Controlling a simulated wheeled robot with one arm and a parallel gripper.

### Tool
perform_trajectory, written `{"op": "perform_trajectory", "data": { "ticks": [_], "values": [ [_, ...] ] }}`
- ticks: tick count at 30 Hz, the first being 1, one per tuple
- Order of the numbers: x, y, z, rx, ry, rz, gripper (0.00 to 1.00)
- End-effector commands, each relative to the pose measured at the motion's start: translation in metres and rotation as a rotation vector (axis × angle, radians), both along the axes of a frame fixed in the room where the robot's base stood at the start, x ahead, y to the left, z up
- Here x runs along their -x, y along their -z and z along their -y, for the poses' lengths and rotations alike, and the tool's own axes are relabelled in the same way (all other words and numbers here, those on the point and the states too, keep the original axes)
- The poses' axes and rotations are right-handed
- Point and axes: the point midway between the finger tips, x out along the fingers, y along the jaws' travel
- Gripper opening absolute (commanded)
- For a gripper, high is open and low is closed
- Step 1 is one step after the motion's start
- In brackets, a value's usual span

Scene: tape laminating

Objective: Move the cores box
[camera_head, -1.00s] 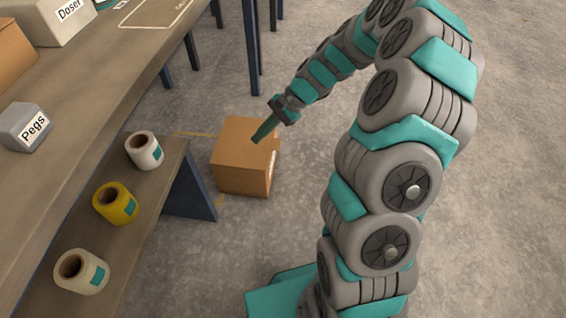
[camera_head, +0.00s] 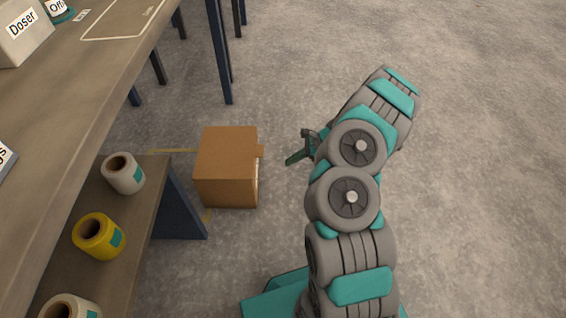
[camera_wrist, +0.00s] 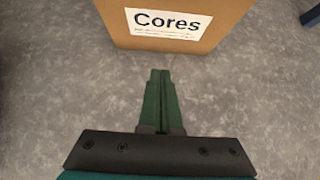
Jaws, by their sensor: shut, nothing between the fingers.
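The cores box (camera_head: 226,168) is a brown cardboard box on the floor, in the middle left of the head view. Its side with a white "Cores" label fills the top of the wrist view (camera_wrist: 178,40). My gripper (camera_head: 290,161) is to the right of the box in the head view, apart from it. In the wrist view its two green fingers (camera_wrist: 159,75) are together and empty, pointing at the labelled side with bare floor between.
A low shelf (camera_head: 150,215) with white and yellow rolls (camera_head: 98,236) stands left of the box. A workbench (camera_head: 60,110) with a Doser box (camera_head: 22,32) is above it. Dark blue table legs (camera_head: 218,50) stand behind. Yellow floor marking (camera_head: 178,151) shows beside the box. The floor (camera_head: 480,150) at right is clear.

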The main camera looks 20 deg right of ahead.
Motion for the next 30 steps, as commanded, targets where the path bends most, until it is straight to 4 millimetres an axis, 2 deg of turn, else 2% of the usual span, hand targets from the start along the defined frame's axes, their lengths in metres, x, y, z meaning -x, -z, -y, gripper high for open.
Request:
{"op": "perform_trajectory", "data": {
  "ticks": [13,21,30],
  "values": [
    [-0.017,0.063,-0.06,-0.002,-0.006,-0.003,0.0],
    [-0.029,0.059,-0.09,0.001,-0.005,0.002,0.0],
    [-0.031,0.059,-0.095,0.0,-0.003,0.001,0.0]
  ]
}}
